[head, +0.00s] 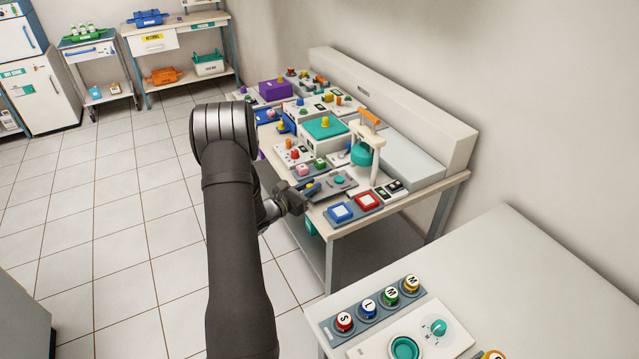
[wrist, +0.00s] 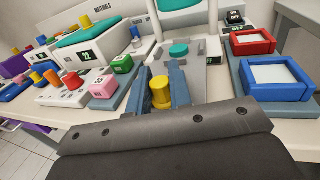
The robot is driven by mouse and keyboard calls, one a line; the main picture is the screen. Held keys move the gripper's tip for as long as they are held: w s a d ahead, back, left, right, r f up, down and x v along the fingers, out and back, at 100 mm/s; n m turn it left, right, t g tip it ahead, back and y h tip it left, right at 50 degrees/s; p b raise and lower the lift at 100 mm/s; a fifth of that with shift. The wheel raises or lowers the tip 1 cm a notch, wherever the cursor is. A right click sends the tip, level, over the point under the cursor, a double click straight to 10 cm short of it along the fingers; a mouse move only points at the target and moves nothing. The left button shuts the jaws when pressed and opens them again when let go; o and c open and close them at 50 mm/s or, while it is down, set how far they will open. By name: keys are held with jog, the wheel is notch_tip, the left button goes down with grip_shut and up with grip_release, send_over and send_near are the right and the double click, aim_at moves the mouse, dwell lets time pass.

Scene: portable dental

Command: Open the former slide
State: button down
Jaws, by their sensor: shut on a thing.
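A grey former plate with a teal disc (head: 339,181) lies on the bench beneath the teal press with an orange handle (head: 362,153). In the wrist view the teal disc (wrist: 179,50) sits beyond my gripper. A yellow knob (wrist: 160,96) stands upright at the near end of this unit; I take it for the slide's handle. My gripper (wrist: 163,92) has a blue-grey finger on each side of the knob and is shut on it. In the head view my gripper (head: 302,194) is at the bench's front edge. My arm partly hides that area.
Blue (head: 341,212) and red (head: 367,201) square trays lie right of the former. Pink and green blocks (wrist: 108,86) stand close on its left. Floor is free before the bench (head: 348,223). A nearer table (head: 500,260) carries lettered buttons and a dial.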

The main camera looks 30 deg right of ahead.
jog(key=c, duration=1.3)
grip_release()
jog(key=shift+c, duration=0.2)
jog(key=shift+a, duration=0.1)
jog(key=v, duration=1.7)
jog(key=x, duration=1.7)
jog(key=shift+d, duration=0.35)
